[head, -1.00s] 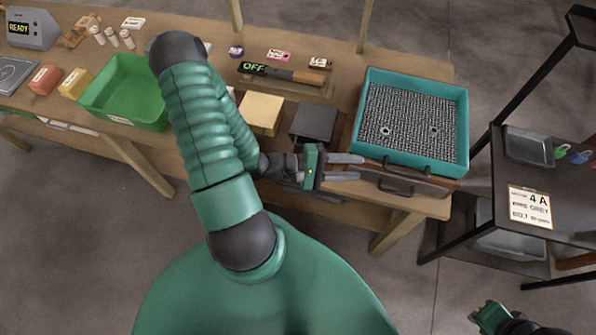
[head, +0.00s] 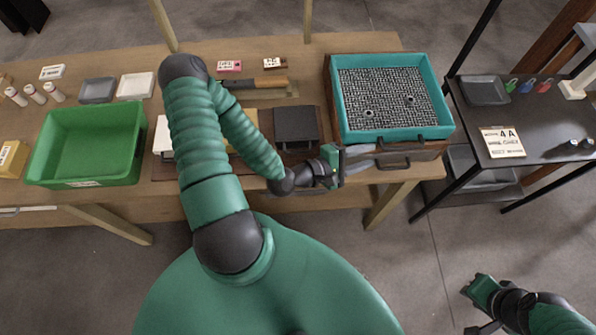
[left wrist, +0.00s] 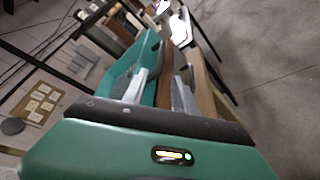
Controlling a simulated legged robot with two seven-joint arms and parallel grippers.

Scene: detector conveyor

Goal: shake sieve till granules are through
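The sieve (head: 437,118) is a teal square frame with grey mesh, lying flat in a brown wooden stand (head: 432,152) at the table's right end. Two darker spots show on the mesh; granules cannot be made out. My left gripper (head: 362,157) is at the front left of the stand, fingers apart, pointing right toward the dark handle (head: 393,163). In the left wrist view the fingers (left wrist: 164,92) stand apart with a brown wooden strip between them and the teal wall (left wrist: 118,70) to the left. Contact cannot be told. My right gripper (head: 476,302) is low at right, away from everything.
A green bin (head: 88,143) stands on the table's left part. A dark box (head: 296,125) sits left of the sieve. A black side table (head: 535,130) with a tray, coloured tags and a "4 A" card is at right. Open floor lies in front.

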